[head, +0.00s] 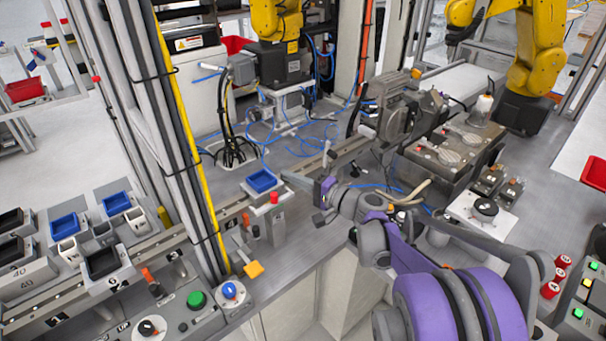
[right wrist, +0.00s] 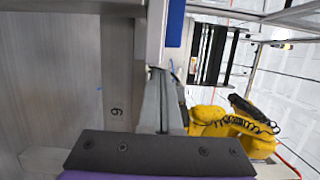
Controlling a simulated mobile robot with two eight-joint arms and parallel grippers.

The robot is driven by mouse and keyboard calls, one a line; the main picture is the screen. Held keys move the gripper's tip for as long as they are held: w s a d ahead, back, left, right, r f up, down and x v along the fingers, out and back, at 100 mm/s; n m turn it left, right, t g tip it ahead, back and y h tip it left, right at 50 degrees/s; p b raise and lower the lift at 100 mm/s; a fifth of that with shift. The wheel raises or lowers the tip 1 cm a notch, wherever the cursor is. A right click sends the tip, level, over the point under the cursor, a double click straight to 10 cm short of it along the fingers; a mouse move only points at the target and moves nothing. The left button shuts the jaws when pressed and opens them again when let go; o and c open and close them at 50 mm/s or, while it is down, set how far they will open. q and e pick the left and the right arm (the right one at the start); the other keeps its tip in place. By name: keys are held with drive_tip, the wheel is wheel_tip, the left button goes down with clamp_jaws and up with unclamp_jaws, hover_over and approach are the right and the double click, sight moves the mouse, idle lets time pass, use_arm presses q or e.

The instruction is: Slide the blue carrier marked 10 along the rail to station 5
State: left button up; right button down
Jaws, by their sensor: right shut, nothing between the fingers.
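A blue-topped carrier (head: 262,181) sits on the rail (head: 228,211) near the middle of the bench, with a grey body and a red knob on the post in front of it. Its number cannot be read. My right gripper (head: 324,188) is shut and empty, to the right of the carrier and apart from it. In the right wrist view, a dark finger plate (right wrist: 160,152) fills the bottom, and a blue part (right wrist: 174,22) shows at the top. A digit on a plate, 6 or 9 by its orientation, lies left of the rail. My left gripper is out of view.
Several blue and black bins (head: 68,226) stand at the left end. A grey upright with a yellow cable (head: 178,110) rises beside the rail. Buttons (head: 196,299) line the front edge. A grey machine (head: 400,110) and blue cables lie behind my right gripper.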

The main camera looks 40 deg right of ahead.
sight(262, 185)
drive_tip(key=shift+a, duration=0.25)
drive_tip(key=shift+s+a, duration=0.1)
drive_tip(key=shift+a, duration=1.05)
drive_tip(key=shift+d+f, duration=0.1)
